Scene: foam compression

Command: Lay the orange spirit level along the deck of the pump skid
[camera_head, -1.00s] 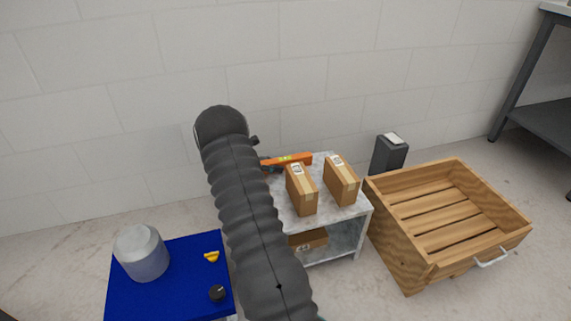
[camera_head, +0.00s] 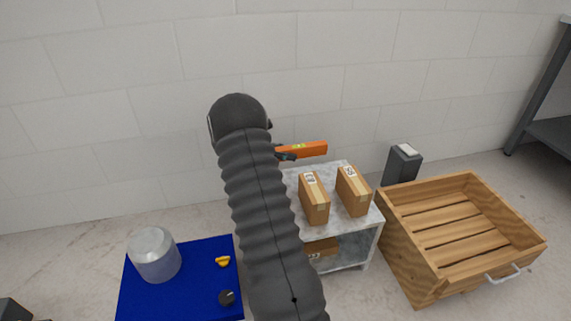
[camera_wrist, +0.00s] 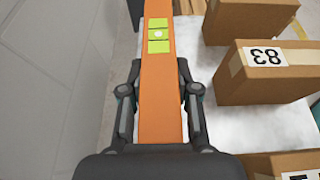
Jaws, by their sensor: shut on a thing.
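The orange spirit level (camera_head: 308,149) is held by my gripper (camera_head: 284,153), which is partly hidden behind my arm in the head view. In the wrist view the level (camera_wrist: 160,85) runs lengthwise between the two fingers of my gripper (camera_wrist: 160,90), with its yellow-green vials facing up. The level looks raised above the grey shelf unit, near its back edge.
Two cardboard boxes (camera_head: 313,199) (camera_head: 353,192) stand on the grey shelf unit (camera_head: 341,226); another box (camera_head: 322,248) sits below. A wooden crate (camera_head: 424,243) and a dark grey bin (camera_head: 401,166) are at right.

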